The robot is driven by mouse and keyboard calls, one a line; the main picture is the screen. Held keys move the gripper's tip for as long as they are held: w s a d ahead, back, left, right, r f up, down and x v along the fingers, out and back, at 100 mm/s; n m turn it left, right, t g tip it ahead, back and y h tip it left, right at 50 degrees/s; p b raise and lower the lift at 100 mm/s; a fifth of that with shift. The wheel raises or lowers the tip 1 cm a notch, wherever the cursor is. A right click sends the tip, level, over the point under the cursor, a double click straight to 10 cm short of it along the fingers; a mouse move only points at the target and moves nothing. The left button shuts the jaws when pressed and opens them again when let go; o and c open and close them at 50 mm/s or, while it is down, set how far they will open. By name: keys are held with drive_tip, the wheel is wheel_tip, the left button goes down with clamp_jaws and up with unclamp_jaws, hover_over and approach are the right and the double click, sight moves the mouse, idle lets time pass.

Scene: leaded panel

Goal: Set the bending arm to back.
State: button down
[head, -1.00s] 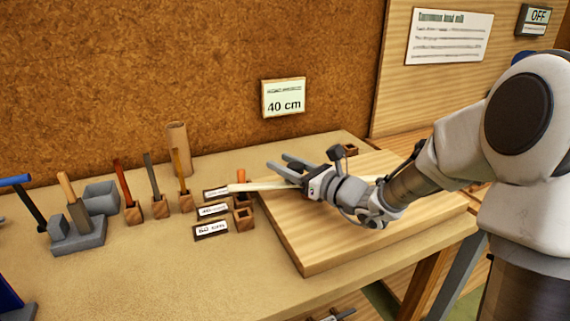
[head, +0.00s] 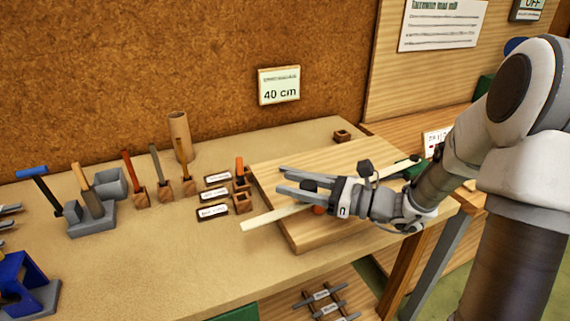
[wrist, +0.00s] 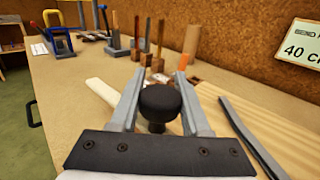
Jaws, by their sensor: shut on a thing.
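My gripper (head: 284,183) is over the wooden board (head: 290,234), reaching left. Its jaws are shut on a black round knob (wrist: 160,103), which sits between the two fingers in the wrist view; it also shows in the head view (head: 308,185). The knob appears to belong to the bending arm, whose body is mostly hidden under my gripper. A grey bar (wrist: 250,135) lies to the right of the fingers in the wrist view. A pale strip (head: 268,219) passes below my gripper and sticks out past the board's left edge.
Labelled plates (head: 213,212) and small wooden holders (head: 243,203) stand left of the board. Upright tools (head: 130,170) and a wooden cylinder (head: 180,137) stand farther left. A "40 cm" sign (head: 279,85) hangs behind. The bench's front left (head: 150,260) is clear.

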drive_tip(key=shift+s+d+f, duration=0.15)
drive_tip(key=shift+s, duration=0.15)
drive_tip(key=shift+c, duration=1.9)
unclamp_jaws()
drive_tip(key=shift+s+d, duration=0.15)
drive_tip(key=shift+s, duration=0.05)
drive_tip(key=shift+w, duration=0.1)
drive_tip(key=p+v, duration=0.2)
drive_tip(key=v, duration=1.5)
drive_tip(key=shift+d+p, duration=0.2)
drive_tip(key=shift+p, duration=0.15)
drive_tip(key=shift+a, duration=0.1)
